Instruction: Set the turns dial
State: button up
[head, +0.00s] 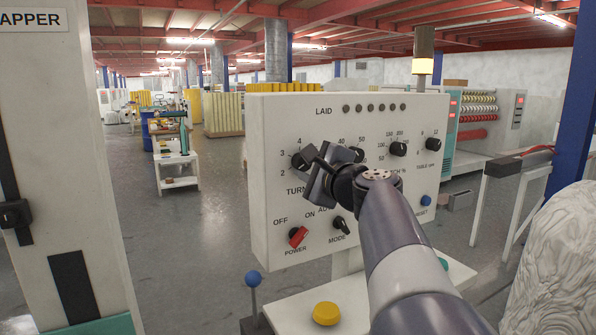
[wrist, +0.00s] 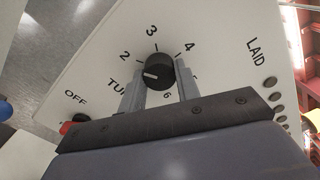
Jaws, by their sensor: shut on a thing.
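The turns dial (head: 299,159) is a round black knob at the left of the white control panel, with numbers around it. In the wrist view the dial (wrist: 158,68) sits between the two grey fingers of my gripper (wrist: 159,80), which is shut on its sides. The dial's white pointer mark faces left, a little below the 2; the left finger hides the scale just there. The 2, 3, 4 and 6 are readable. In the head view my gripper (head: 311,167) reaches the dial from the lower right and covers part of the TURNS label.
On the panel (head: 262,125) are more black knobs, the nearest (head: 356,155) just right of my gripper. Below are a red power switch (head: 298,236) and the mode knob (head: 340,224). A yellow button (head: 327,313) and a blue-topped lever (head: 253,281) stand in front.

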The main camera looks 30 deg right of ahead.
dwell(0.4)
jog(key=o, duration=1)
jog(key=s+b, duration=0.1)
jog(key=s, duration=0.9)
jog(key=shift+s+d, duration=0.15)
jog(key=shift+s, duration=0.25)
jog(key=w+p, duration=0.1)
jog(key=w, duration=1)
jog(key=shift+s, duration=0.1)
